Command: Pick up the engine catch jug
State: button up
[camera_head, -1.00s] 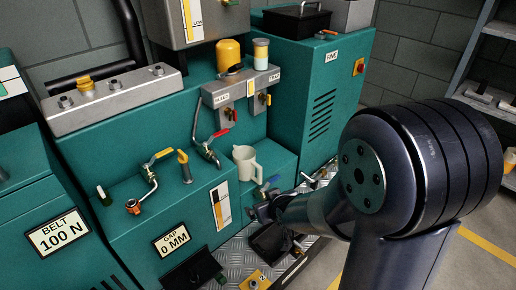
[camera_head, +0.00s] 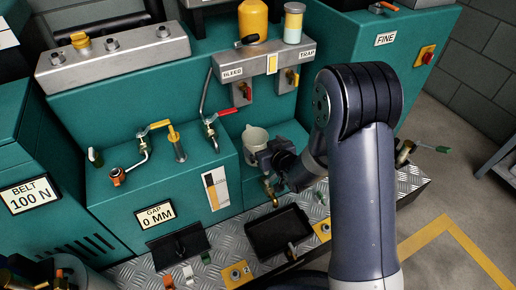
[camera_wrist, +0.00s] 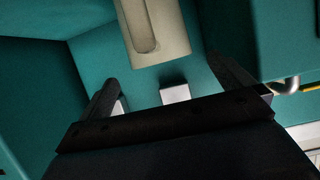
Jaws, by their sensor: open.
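The cream jug (camera_head: 253,138) stands upright on a teal ledge, in the corner below the bleed and trap valves. My gripper (camera_head: 259,157) is just in front of it in the head view and hides its lower part. In the wrist view the jug (camera_wrist: 165,28), with a long slot beside its handle, is at the top centre. My gripper (camera_wrist: 161,72) shows there with its two dark fingers spread wide and nothing between them. The jug lies beyond the fingertips, and I cannot tell whether they touch it.
A red-handled tap (camera_head: 213,122) and a yellow-handled tap (camera_head: 147,134) stand left of the jug. A metal valve block (camera_head: 255,66) hangs above it. A black tray (camera_head: 278,233) lies on the tread plate below. Teal walls close in behind and right of the jug.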

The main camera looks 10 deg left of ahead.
aim_at(256, 139)
jog(key=b+x, duration=0.1)
jog(key=x, duration=0.4)
jog(key=shift+w+a+f+b, duration=0.2)
jog(key=shift+f+b, duration=0.15)
jog(key=shift+w+a+f, duration=0.1)
jog(key=shift+w+a, duration=0.25)
jog(key=shift+w, duration=0.1)
jog(key=shift+c, duration=0.2)
jog(key=c, duration=1.4)
